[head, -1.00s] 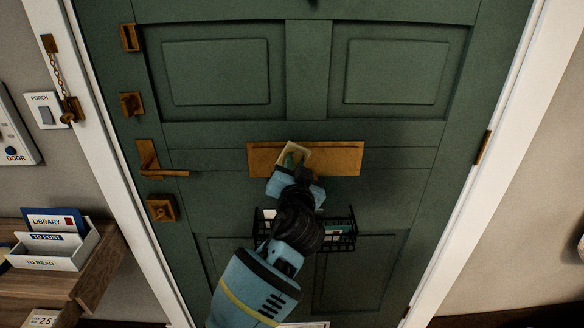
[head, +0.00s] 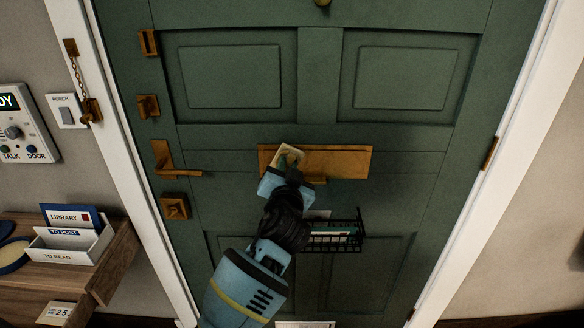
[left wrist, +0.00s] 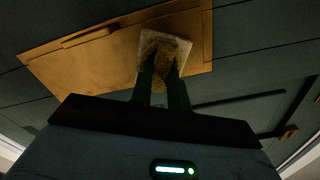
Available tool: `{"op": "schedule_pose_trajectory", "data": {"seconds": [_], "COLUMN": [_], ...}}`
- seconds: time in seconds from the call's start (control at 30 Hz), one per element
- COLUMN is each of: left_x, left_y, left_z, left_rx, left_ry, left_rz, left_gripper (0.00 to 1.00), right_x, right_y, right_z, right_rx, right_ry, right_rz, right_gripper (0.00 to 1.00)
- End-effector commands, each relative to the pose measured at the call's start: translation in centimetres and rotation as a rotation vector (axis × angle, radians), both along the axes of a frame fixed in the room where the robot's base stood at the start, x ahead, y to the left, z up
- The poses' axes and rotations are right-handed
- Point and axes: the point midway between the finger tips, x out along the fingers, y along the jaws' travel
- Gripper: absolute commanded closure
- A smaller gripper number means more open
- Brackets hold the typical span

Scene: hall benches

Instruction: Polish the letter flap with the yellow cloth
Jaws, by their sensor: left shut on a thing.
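The brass letter flap (head: 340,162) is set across the middle of the green door; it also fills the upper part of the left wrist view (left wrist: 95,72). My left gripper (head: 288,164) is shut on the pale yellow cloth (head: 291,153), in front of the left half of the flap. In the left wrist view the cloth (left wrist: 184,46) lies over the flap between and beyond my fingertips (left wrist: 163,72). It looks to be against the flap, but I cannot tell how firmly. The gripper hides part of the flap's lower left edge. My right gripper is not in view.
A black wire basket (head: 335,238) with papers hangs below the flap. A brass lever handle (head: 178,165) sticks out at the left. A wooden shelf (head: 105,262) with a white letter sorter (head: 75,247) stands at the left wall.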

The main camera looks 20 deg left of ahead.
Motion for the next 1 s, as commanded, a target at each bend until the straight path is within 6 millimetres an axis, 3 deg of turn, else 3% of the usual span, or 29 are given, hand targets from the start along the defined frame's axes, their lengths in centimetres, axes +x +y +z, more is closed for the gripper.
{"op": "schedule_pose_trajectory", "data": {"seconds": [0.2,0.8,1.0], "left_x": [-0.2,-5.1,-5.8], "left_y": [0.4,-1.4,-1.5], "left_z": [0.0,0.1,0.0], "left_rx": [0.003,0.001,0.001], "left_ry": [0.001,0.000,-0.001], "left_rz": [0.009,0.003,0.004], "left_gripper": [1.00,1.00,1.00], "right_x": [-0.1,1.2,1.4], "right_y": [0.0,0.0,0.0], "right_z": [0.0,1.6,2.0], "right_rx": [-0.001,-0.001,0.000], "right_ry": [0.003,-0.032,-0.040], "right_rz": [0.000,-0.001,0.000], "right_gripper": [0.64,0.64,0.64]}}
